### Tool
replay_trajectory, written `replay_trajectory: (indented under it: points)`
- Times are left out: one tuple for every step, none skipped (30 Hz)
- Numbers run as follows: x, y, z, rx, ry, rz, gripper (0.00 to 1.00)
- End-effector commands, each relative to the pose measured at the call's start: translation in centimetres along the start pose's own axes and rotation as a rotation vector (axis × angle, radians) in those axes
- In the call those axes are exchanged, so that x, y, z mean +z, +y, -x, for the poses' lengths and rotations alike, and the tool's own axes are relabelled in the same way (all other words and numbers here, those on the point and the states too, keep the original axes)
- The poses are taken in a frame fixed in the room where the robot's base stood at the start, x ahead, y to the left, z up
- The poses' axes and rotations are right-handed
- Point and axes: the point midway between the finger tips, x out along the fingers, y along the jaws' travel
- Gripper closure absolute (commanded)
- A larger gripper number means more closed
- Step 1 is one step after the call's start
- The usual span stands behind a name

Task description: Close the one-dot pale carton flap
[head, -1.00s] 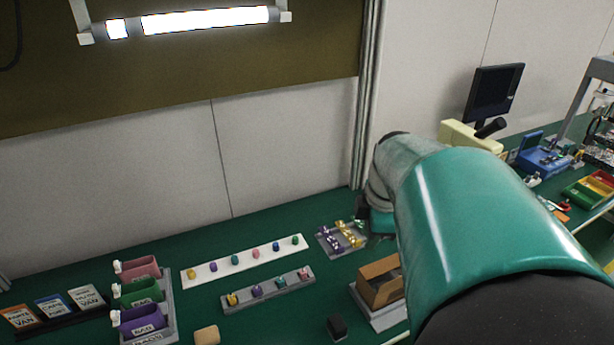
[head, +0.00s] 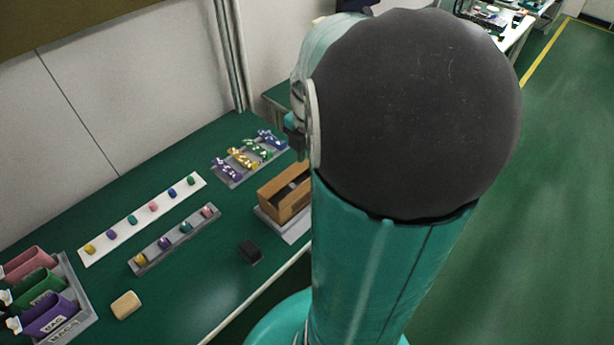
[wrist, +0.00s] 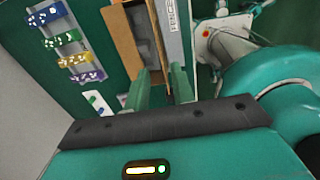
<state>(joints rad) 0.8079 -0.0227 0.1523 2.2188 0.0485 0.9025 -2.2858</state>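A brown carton (head: 290,203) stands on a light grey base at the front edge of the green bench, right of the middle. In the wrist view the same carton (wrist: 118,38) is seen from above, its top at least partly open, with something dark grey inside. I cannot make out dots on any flap, so I cannot tell which is the one-dot pale one. My gripper (wrist: 161,84) shows in the wrist view, its two green fingers apart with nothing seen between them. The fingertips appear over the near end of the carton; contact cannot be told. In the head view my arm hides the gripper.
A grey rack (head: 237,176) of coloured dotted pieces lies behind the carton. A black block (head: 250,251) and a tan block (head: 126,305) lie on the bench. Two strips hold coloured pegs, and coloured bins (head: 45,315) stand at left. Bare green bench lies between them.

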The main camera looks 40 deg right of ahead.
Motion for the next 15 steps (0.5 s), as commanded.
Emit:
replay_trajectory:
  points:
    - [0.0,-0.1,-1.2,-0.005,0.005,-0.002,0.75]
    - [0.0,-0.1,-1.8,-0.004,0.005,-0.003,0.75]
    - [0.1,-0.2,-2.6,-0.004,0.004,-0.003,0.75]
    - [0.0,-0.2,-3.2,-0.005,0.005,-0.003,0.75]
    - [0.0,-0.2,-3.8,-0.005,0.005,-0.002,0.75]
    - [0.1,-0.2,-4.6,-0.005,0.004,-0.002,0.75]
    - [0.1,-0.2,-5.2,-0.004,0.004,-0.002,0.75]
    - [0.1,-0.2,-5.7,-0.005,0.004,-0.002,0.75]
    - [0.2,-0.2,-6.4,-0.004,0.004,-0.003,0.75]
    - [0.2,-0.3,-6.9,-0.004,0.004,-0.004,0.75]
    - [0.2,-0.2,-7.3,-0.003,0.003,-0.005,0.75]
    - [0.3,-0.3,-7.8,-0.004,0.004,-0.006,0.75]
    - [0.3,-0.2,-8.1,-0.003,0.003,-0.006,0.75]
    - [0.4,-0.3,-8.4,-0.002,0.002,-0.006,0.75]
    - [0.4,-0.3,-8.7,-0.002,0.002,-0.006,0.75]
